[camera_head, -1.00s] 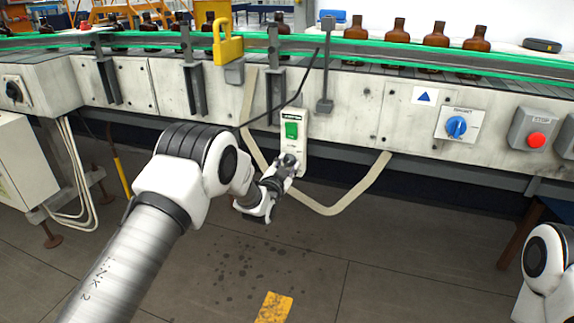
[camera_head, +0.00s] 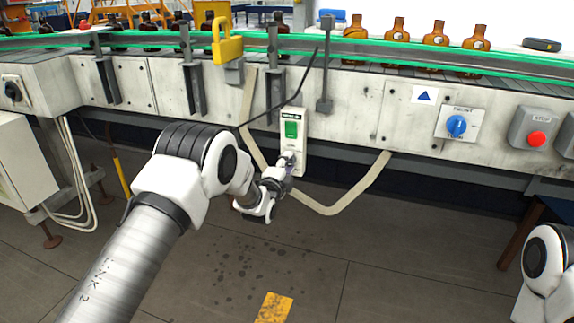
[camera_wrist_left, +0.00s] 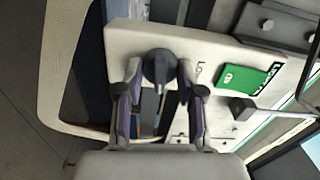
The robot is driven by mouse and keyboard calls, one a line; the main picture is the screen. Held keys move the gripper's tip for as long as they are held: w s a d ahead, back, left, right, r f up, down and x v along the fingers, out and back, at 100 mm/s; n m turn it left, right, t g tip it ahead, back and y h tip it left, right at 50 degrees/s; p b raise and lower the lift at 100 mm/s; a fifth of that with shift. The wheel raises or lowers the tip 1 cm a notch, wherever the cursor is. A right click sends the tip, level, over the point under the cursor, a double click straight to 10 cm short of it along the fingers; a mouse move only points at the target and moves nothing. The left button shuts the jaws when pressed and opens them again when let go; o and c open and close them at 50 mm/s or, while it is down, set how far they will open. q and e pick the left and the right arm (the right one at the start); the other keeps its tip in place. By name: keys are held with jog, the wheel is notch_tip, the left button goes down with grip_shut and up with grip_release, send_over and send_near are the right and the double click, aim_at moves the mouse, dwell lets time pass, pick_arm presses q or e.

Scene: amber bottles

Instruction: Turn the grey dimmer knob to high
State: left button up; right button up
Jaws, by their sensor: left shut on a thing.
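The grey dimmer knob (camera_wrist_left: 158,66) sits on a white panel (camera_wrist_left: 212,62) with a green display, and in the left wrist view it lies between my fingertips. In the head view the panel (camera_head: 300,164) hangs on the conveyor's front, and the gripper largely hides the knob. My left gripper (camera_head: 286,164) is at the panel's lower part, shut on the knob, with one finger at each side of it in the left wrist view (camera_wrist_left: 158,78). "LOW" lettering seems to show beside the knob. My right gripper is out of view.
Amber bottles (camera_head: 435,35) stand on the conveyor behind a green rail (camera_head: 400,65). A blue knob (camera_head: 456,126) and a red stop button (camera_head: 537,139) are to the right. A yellow padlock (camera_head: 229,50) hangs above. A pale conduit (camera_head: 345,203) loops below the panel.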

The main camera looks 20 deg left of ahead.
pick_arm(q)
jog(key=m, duration=0.3)
jog(key=shift+f+m, duration=0.1)
jog(key=shift+m, duration=2)
jog(key=o, duration=1.1)
jog(key=shift+o, duration=0.2)
jog(key=shift+s, duration=0.1)
jog(key=s, duration=1.1)
jog(key=shift+s+a, duration=0.2)
jog(key=shift+s, duration=0.2)
